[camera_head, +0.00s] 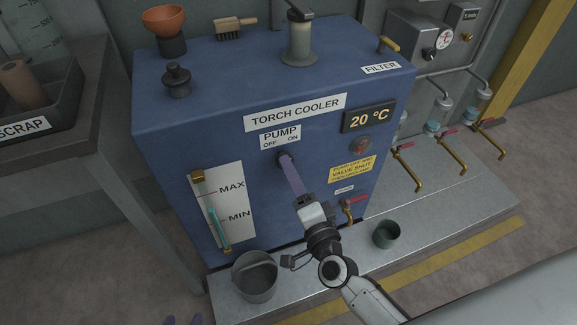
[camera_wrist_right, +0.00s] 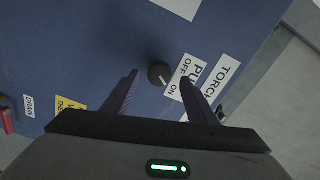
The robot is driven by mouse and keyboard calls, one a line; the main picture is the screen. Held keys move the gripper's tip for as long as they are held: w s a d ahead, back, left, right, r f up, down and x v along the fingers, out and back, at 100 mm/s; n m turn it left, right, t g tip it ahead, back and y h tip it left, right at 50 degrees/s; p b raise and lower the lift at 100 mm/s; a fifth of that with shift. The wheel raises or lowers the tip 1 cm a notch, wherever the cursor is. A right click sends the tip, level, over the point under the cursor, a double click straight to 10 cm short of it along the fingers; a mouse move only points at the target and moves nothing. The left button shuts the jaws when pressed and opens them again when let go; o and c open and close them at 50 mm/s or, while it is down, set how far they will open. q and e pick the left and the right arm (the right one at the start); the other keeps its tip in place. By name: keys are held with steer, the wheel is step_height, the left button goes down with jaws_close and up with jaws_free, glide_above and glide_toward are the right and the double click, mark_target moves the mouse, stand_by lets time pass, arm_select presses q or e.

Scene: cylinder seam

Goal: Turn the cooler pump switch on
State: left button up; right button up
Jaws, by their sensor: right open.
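The pump switch is a small black round knob (camera_wrist_right: 159,74) on the blue torch cooler (camera_head: 225,110), below the PUMP OFF/ON label (camera_head: 280,138). In the right wrist view its white mark slants toward the word ON. In the head view the knob (camera_head: 283,156) is mostly hidden by my right gripper (camera_head: 289,163), which reaches to it. In the right wrist view the right gripper (camera_wrist_right: 159,77) is open, with the knob appearing between its fingertips; contact is unclear. My left gripper (camera_head: 183,320) shows only purple fingertips, spaced apart, at the bottom edge.
A dark red round lamp (camera_head: 361,146) sits below the 20 °C display (camera_head: 369,117). A level gauge (camera_head: 212,213) is at left. A grey bucket (camera_head: 256,278) and green cup (camera_head: 386,234) stand on the ledge. A red-handled drain tap (camera_head: 353,203) is beside my right arm.

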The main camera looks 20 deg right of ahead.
arm_select(q)
steer(key=shift+s+a+f, duration=0.1)
arm_select(e)
steer(key=s, duration=0.7)
steer(key=shift+d, duration=0.15)
steer(key=shift+s, duration=0.1)
steer(key=s+a+r+n+g+y+p, duration=0.1)
steer(key=s+a+n+g+y+p, duration=0.45)
steer(key=n, duration=0.45)
arm_select(q)
step_height(320, 180, up, 8)
steer(key=p, duration=0.6)
steer(key=shift+s+a+f+y, duration=0.15)
steer(key=shift+s+a+y, duration=0.05)
steer(key=shift+a+y, duration=0.15)
arm_select(e)
steer(key=s+d+f+n+g+h, duration=0.1)
steer(key=s+d+f+n+g, duration=0.1)
steer(key=s+n, duration=0.1)
steer(key=s+d+f+n+g+h, duration=0.1)
steer(key=s+d+n+h, duration=0.1)
steer(key=s, duration=0.4)
steer(key=shift+s+d+f+n+g, duration=0.15)
steer(key=shift+d+f+n+g, duration=0.15)
steer(key=shift+n, duration=0.6)
steer(key=shift+h, duration=0.25)
